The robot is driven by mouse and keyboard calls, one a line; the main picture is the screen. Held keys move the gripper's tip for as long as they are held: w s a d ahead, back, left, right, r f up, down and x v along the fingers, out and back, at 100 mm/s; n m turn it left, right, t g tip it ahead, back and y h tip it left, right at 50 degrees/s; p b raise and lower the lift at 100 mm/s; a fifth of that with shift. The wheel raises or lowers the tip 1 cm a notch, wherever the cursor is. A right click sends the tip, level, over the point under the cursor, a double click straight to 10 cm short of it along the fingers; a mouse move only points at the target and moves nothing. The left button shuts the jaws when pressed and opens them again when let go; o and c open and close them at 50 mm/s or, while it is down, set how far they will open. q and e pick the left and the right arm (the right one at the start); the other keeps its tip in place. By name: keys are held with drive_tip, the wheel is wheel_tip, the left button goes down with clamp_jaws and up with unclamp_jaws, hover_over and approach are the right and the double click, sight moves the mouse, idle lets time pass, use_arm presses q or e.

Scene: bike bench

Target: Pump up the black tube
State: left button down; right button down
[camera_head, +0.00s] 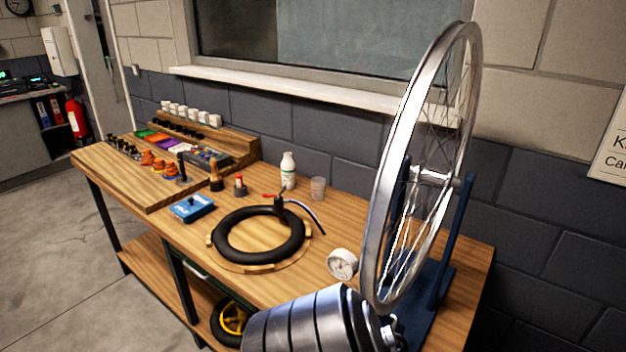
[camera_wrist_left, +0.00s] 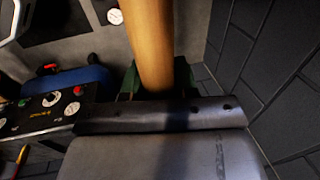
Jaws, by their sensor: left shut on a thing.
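The black tube (camera_head: 221,240) is a rounded ring lying flat on a round wooden board (camera_head: 258,268) on the bench. A black pump head (camera_head: 279,205) with a red lever (camera_head: 268,196) stands at the tube's far edge. A thin hose (camera_head: 307,212) curves from it to the right. In the left wrist view, my left gripper (camera_wrist_left: 158,78) is shut on a wooden cylindrical handle (camera_wrist_left: 150,35), between green finger pads. No gripper shows in the head view; one of my silver arm links fills its bottom. My right gripper is out of view.
A spoked wheel (camera_head: 385,200) stands in a blue stand (camera_head: 462,215) at the bench's right. A round white gauge (camera_head: 342,264) is left of it. A blue box (camera_head: 192,208), a white bottle (camera_head: 288,170) and a cup (camera_head: 318,188) stand around the tube. A blue-topped panel (camera_wrist_left: 60,105) lies left of the handle.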

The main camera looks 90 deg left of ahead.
use_arm(q)
drive_tip(key=shift+s+a+f+b, duration=0.15)
drive_tip(key=shift+f+b, duration=0.35)
drive_tip(key=shift+f, duration=0.25)
drive_tip(key=shift+s+a+f+b, duration=0.1)
drive_tip(key=shift+f+b, duration=0.4)
drive_tip(key=shift+f, duration=0.25)
drive_tip(key=shift+s+a+f+b, duration=0.15)
drive_tip(key=shift+f+b, duration=0.35)
drive_tip(key=shift+f, duration=0.25)
drive_tip(key=c, duration=1.2)
unclamp_jaws()
drive_tip(key=shift+d+r, duration=0.1)
drive_tip(key=o, duration=0.4)
drive_tip(key=shift+r, duration=0.15)
drive_tip(key=shift+w+d+r, duration=0.1)
drive_tip(key=shift+w+d, duration=0.05)
wheel_tip(320, 180, up, 27)
drive_tip(key=p, duration=2.1)
drive_tip(key=shift+r, duration=0.2)
